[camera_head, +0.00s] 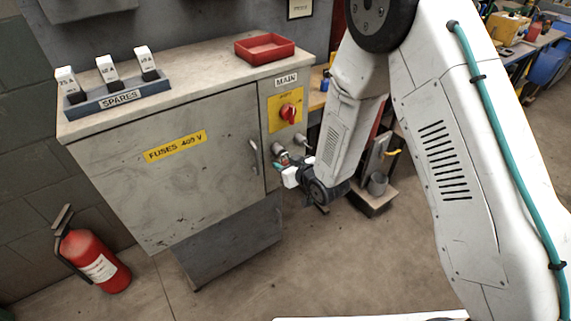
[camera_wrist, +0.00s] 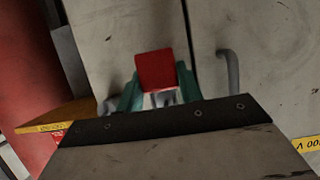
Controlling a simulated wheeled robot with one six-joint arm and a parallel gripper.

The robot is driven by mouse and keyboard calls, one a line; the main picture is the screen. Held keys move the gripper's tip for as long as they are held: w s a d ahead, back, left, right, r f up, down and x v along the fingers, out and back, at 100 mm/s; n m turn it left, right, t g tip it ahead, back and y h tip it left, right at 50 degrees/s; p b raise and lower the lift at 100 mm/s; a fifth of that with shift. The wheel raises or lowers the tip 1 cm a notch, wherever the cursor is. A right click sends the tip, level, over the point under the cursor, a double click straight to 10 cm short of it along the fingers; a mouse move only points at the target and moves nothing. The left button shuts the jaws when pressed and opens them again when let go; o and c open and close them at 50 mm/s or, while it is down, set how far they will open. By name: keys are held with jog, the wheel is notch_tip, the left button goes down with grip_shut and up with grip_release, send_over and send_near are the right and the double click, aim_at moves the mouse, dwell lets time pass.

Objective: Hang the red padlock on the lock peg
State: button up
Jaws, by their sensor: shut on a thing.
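The red padlock (camera_wrist: 155,70) is between the teal fingers of my gripper (camera_wrist: 158,88) in the wrist view. It also shows small in the head view (camera_head: 284,158). My gripper (camera_head: 283,165) is shut on it, in front of the right part of the cabinet. Two grey pegs stick out below the red main switch; the left peg (camera_head: 277,148) is right by the padlock and the right peg (camera_head: 302,141) is a little farther along. Which is the lock peg I cannot tell. The shackle is not clear, and I cannot tell whether it touches a peg.
The grey cabinet (camera_head: 190,190) has a door handle (camera_head: 254,158) left of the pegs and a red switch (camera_head: 288,112) above. A red tray (camera_head: 264,48) and the spare fuse rack (camera_head: 117,98) sit on top. A fire extinguisher (camera_head: 90,257) stands left on the floor.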

jog(key=o, duration=1.1)
jog(key=v, duration=0.7)
jog(key=shift+s+d, duration=0.25)
jog(key=shift+s, duration=0.05)
